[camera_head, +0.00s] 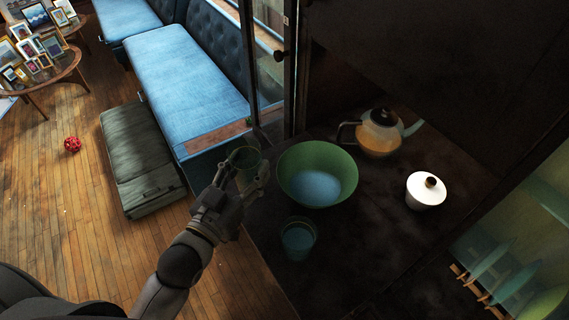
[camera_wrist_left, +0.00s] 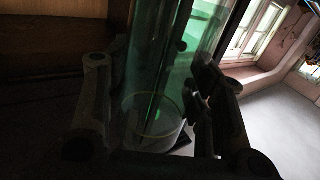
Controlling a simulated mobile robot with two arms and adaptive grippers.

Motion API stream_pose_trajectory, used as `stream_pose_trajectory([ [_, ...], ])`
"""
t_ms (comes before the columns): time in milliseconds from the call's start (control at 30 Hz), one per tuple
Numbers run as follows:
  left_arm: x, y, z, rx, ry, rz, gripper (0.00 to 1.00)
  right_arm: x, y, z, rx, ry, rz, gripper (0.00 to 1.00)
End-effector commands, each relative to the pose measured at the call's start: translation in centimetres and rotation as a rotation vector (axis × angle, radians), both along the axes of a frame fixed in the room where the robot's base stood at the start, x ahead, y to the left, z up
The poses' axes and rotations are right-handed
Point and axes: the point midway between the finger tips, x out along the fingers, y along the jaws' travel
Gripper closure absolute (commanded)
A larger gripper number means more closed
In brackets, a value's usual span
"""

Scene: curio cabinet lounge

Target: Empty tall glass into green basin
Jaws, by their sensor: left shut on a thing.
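My left gripper (camera_head: 242,174) is shut on the tall glass (camera_head: 245,157), just left of the green basin. The left wrist view shows the clear, greenish glass (camera_wrist_left: 160,75) between the two fingers (camera_wrist_left: 158,125). I cannot tell whether it holds liquid or exactly how far it tilts. The green basin (camera_head: 341,160) stands on the dark cabinet surface, with a pale blue area, seemingly liquid, in its bottom. The glass appears apart from the basin's rim. My right gripper is not in view.
A short tumbler (camera_head: 298,240) with bluish contents stands in front of the basin. A teapot (camera_head: 380,134) with amber contents stands behind right, and a white lidded pot (camera_head: 425,190) stands right. A dark cabinet post (camera_head: 291,70) rises behind. The dark surface (camera_head: 365,240) front right is clear.

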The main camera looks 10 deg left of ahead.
Motion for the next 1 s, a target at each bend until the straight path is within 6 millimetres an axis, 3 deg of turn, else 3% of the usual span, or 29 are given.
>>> stream_pose_trajectory([
  [500, -2.3, -0.9, 0.1, 0.000, -0.002, 0.001, 0.83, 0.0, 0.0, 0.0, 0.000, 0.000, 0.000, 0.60],
  [1000, -2.4, -0.9, 0.1, -0.001, -0.003, 0.000, 0.83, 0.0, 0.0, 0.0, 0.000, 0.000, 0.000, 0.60],
])
